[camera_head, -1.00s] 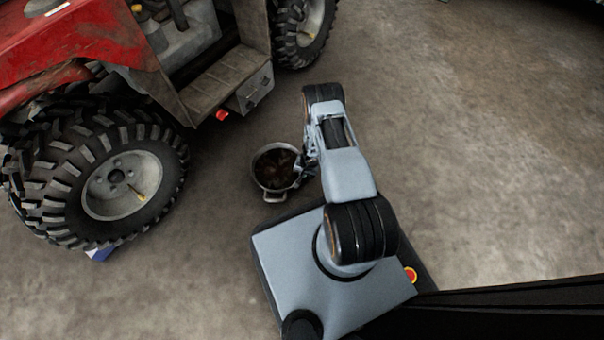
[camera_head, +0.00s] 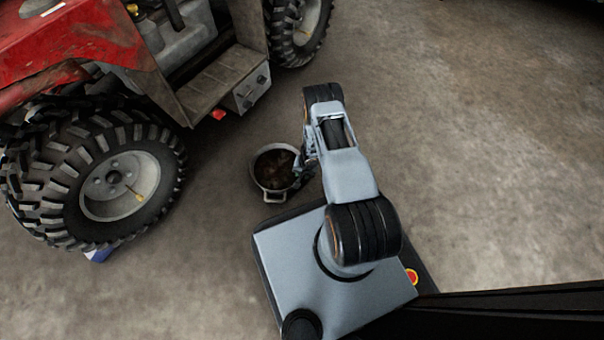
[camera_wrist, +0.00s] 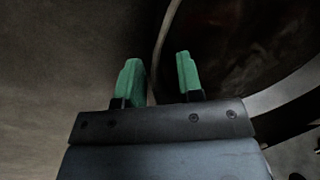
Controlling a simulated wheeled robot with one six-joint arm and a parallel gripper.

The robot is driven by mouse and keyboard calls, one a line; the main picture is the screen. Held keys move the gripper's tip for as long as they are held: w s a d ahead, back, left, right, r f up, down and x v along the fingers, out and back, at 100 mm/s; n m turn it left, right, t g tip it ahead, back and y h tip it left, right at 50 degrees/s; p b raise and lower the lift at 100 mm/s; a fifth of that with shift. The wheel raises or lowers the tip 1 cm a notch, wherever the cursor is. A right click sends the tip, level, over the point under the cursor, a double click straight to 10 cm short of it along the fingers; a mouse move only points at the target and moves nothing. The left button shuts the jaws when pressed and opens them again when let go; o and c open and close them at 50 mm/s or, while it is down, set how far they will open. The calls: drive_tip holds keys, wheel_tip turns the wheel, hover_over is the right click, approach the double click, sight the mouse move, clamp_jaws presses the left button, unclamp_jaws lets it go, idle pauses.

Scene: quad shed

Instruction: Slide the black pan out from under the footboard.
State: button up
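The pan (camera_head: 257,184) is a round pot with a pale rim, dark inside, and a loop handle (camera_head: 275,196) towards my base. It stands upright on the floor, in front of the quad's footboard (camera_head: 208,88) and clear of it from above. My gripper (camera_head: 304,170) is low at the pan's right side, partly hidden by my arm. In the wrist view, my gripper's green fingers (camera_wrist: 159,72) are apart. The pan's rim (camera_wrist: 163,38) runs up between them, with its dark inside on the right. I see no finger clearly pressing on the rim.
The red quad (camera_head: 90,45) fills the upper left, with a large rear wheel (camera_head: 120,185) left of the pan. A grey box (camera_head: 250,90) hangs at the footboard's end. A small red thing (camera_head: 218,115) is beneath it. The floor (camera_head: 480,150) on the right is clear.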

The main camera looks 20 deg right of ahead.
wheel_tip(320, 180, up, 14)
drive_tip(key=s+d+p, duration=0.1)
drive_tip(key=d+p, duration=0.1)
drive_tip(key=p, duration=0.5)
drive_tip(key=shift+s+f+p, duration=0.2)
drive_tip(key=shift+s+p, duration=0.1)
drive_tip(key=shift+d, duration=0.1)
